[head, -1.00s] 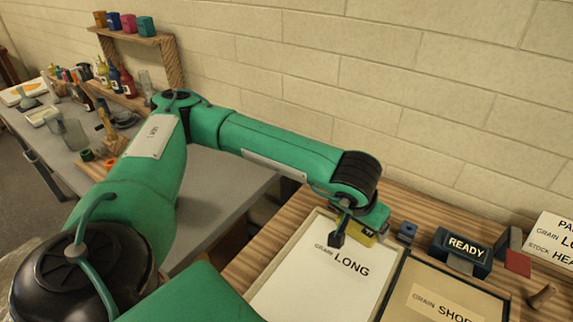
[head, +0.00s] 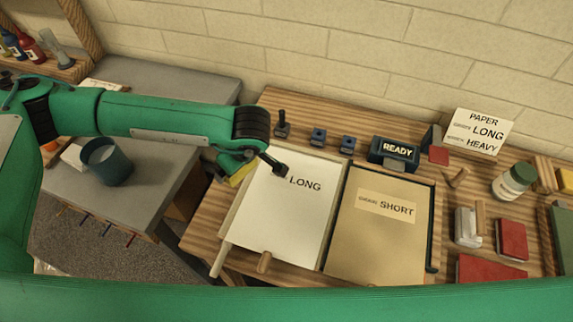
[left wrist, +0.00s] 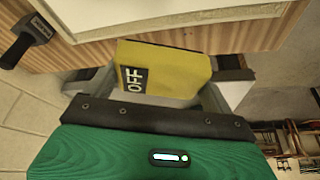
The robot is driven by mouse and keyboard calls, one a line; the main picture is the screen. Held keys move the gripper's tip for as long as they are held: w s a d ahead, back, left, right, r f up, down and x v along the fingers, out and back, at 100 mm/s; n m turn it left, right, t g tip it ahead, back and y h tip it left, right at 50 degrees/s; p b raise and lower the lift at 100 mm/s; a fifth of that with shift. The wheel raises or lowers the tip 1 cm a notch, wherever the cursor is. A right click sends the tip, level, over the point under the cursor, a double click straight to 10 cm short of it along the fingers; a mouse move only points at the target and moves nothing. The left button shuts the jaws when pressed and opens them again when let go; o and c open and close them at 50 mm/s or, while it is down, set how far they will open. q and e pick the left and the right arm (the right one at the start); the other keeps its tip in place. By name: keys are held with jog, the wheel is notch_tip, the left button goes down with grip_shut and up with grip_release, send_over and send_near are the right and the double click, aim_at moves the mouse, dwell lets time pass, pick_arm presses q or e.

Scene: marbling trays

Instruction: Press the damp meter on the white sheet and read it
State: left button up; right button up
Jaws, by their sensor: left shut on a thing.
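The white sheet (head: 280,220), marked LONG, lies in a wooden-framed tray on the table. My left gripper (head: 248,172) is over the upper left edge of this tray. It is shut on the yellow damp meter (head: 240,174), which is partly hidden by the gripper in the head view. In the left wrist view, the meter (left wrist: 175,68) sits between the two fingers, and a dark label on it reads OFF. The meter appears raised, and its lower end is hidden. My right gripper is not in view.
A tan sheet (head: 375,245) marked SHORT lies to the right of the white one. Behind stand a READY block (head: 394,151), small blue blocks (head: 318,137) and a dark-handled tool (head: 282,125). A paper sign (head: 478,131) and a jar (head: 513,182) are at the right.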

aim_at(283, 203)
pick_arm(q)
jog(key=s+d+r+n+g+p, duration=0.2)
jog(key=s+d+n+g+p, duration=0.3)
jog(key=d+n+p, duration=0.65)
jog(key=shift+n, duration=0.95)
jog(key=shift+s+d+f+b, duration=0.15)
jog(key=shift+f+b, duration=0.55)
jog(key=shift+f, duration=0.35)
jog(key=shift+w+d+f+b, duration=0.1)
jog(key=shift+d+f+b, duration=0.1)
jog(key=shift+f+b, duration=0.7)
jog(key=shift+s+d+f+b, duration=0.15)
jog(key=shift+f+b, duration=0.4)
jog(key=shift+f, duration=0.6)
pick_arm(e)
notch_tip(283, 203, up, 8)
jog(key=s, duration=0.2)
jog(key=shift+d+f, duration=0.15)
pick_arm(q)
jog(key=shift+w, duration=0.1)
jog(key=shift+f+b, duration=0.5)
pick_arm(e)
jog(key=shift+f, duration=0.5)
pick_arm(q)
jog(key=shift+b, duration=0.4)
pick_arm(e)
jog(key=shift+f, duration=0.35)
